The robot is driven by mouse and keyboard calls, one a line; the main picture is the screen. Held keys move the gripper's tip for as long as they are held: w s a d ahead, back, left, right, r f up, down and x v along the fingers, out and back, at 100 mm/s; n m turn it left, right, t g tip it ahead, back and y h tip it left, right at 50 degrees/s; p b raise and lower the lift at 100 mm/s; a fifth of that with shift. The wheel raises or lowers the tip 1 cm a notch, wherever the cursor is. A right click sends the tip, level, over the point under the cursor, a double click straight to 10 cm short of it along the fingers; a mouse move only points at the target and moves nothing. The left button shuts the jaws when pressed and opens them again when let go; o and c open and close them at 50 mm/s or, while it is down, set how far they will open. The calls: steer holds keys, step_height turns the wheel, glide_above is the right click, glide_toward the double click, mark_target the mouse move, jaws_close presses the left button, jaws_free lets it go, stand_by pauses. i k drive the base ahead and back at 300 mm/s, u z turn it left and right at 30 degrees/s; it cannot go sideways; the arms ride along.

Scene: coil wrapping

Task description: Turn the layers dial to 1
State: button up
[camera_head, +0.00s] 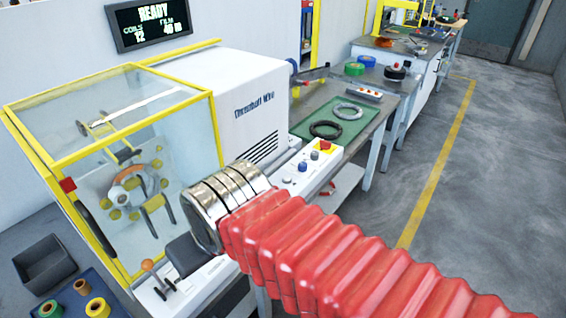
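The wrapping machine's white control panel (298,178) sits right of the machine body. My arm, in a red sleeve with metal rings, reaches in from the lower right. Its end is left of the panel, apart from the knobs in the picture. A dark grey part (187,254) beyond the rings may be my gripper; its fingers cannot be made out.
A yellow-framed clear guard (110,150) encloses the wrapping ring. A display (152,22) reads READY, COILS 12. A green mat (343,120) with coils lies on the bench behind. Floor at right is clear.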

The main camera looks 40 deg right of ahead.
mark_target(302, 165)
steer(key=u, duration=1.1)
steer(key=k, duration=0.85)
steer(key=z, duration=1.45)
steer(key=i, duration=0.7)
steer(key=u, duration=0.05)
